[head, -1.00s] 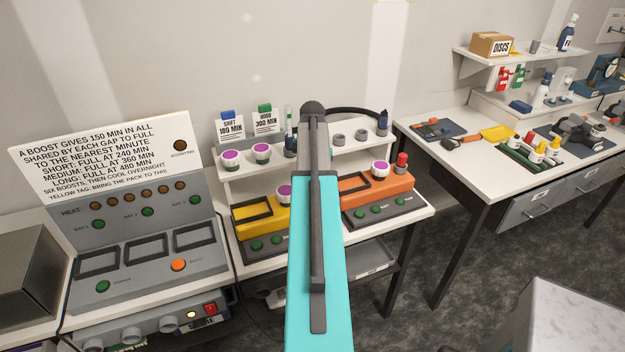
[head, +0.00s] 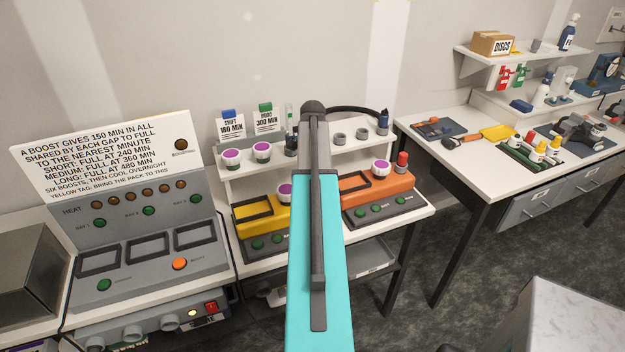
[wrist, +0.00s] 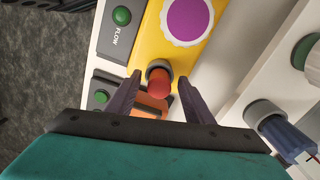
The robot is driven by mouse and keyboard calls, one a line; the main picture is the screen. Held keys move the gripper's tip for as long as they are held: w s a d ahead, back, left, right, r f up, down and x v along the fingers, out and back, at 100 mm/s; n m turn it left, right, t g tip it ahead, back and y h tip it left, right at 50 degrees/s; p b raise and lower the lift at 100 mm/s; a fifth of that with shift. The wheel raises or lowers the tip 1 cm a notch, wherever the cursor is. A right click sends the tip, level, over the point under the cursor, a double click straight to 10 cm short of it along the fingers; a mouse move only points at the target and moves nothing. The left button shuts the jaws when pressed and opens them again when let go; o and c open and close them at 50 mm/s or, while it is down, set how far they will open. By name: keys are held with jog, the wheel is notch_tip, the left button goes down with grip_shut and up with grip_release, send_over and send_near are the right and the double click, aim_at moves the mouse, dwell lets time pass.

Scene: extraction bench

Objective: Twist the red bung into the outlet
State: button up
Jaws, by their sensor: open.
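In the wrist view, a red bung (wrist: 160,88) is at a grey collar, the outlet (wrist: 159,66), at the end of the yellow unit (wrist: 160,38). I cannot tell how deep the bung sits. My gripper (wrist: 161,79) is open, with one dark finger on each side of the bung and gaps beside it. In the head view, my arm hides this outlet, the bung and my gripper. The yellow unit (head: 240,219) shows there left of my arm. Another red-topped piece (head: 402,158) stands on the orange unit.
The orange unit (head: 366,186) stands right of the yellow one. Behind them is a white shelf (head: 237,170) with purple-topped jars and grey cups. A blue item in a grey holder (wrist: 265,114) is close to the right finger. A grey heating console (head: 140,230) stands at left.

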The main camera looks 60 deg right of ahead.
jog(key=shift+r, duration=0.15)
notch_tip(320, 180, up, 14)
jog(key=b, duration=0.4)
jog(key=shift+f, duration=0.25)
dwell(0.3)
dwell(0.9)
